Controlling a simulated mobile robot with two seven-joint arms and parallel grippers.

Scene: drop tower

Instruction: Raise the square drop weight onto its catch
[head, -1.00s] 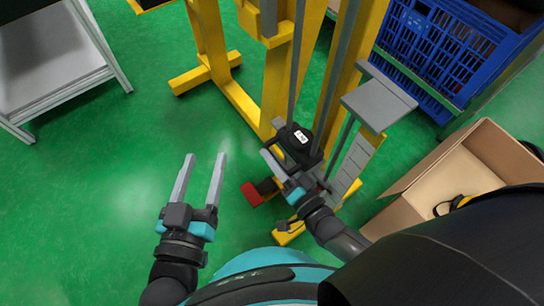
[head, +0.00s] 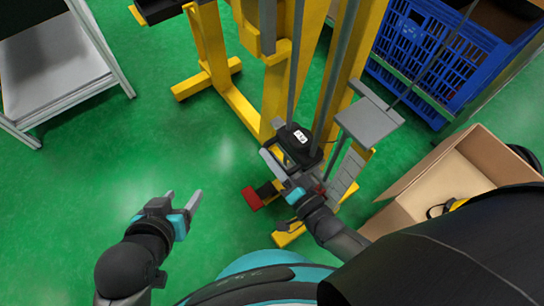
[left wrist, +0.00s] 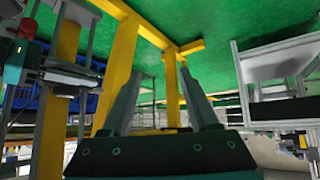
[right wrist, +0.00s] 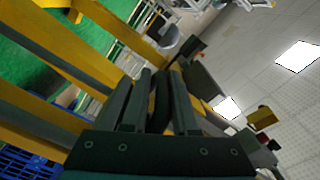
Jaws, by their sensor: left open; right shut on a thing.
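A black weight (head: 293,138) with a white label sits low between the grey upright rods of the yellow drop tower (head: 277,85). From above its outline looks rounded, and my gripper covers part of it. My right gripper (head: 277,163) is at the near side of the weight, shut on a dark piece. In the right wrist view this dark piece (right wrist: 161,102) stands between the fingers; I cannot tell whether it is the weight's handle. My left gripper (head: 184,197) is open and empty, left of the tower over the floor. Its open fingers (left wrist: 165,105) show in the left wrist view. I cannot make out the catch.
A grey stepped stand (head: 368,120) is right of the weight. A red pedal-like piece (head: 251,198) lies at the tower's foot. A cardboard box (head: 425,190) and a blue crate (head: 435,55) are at the right. A white table (head: 55,65) is at the far left. Green floor is clear left of the tower.

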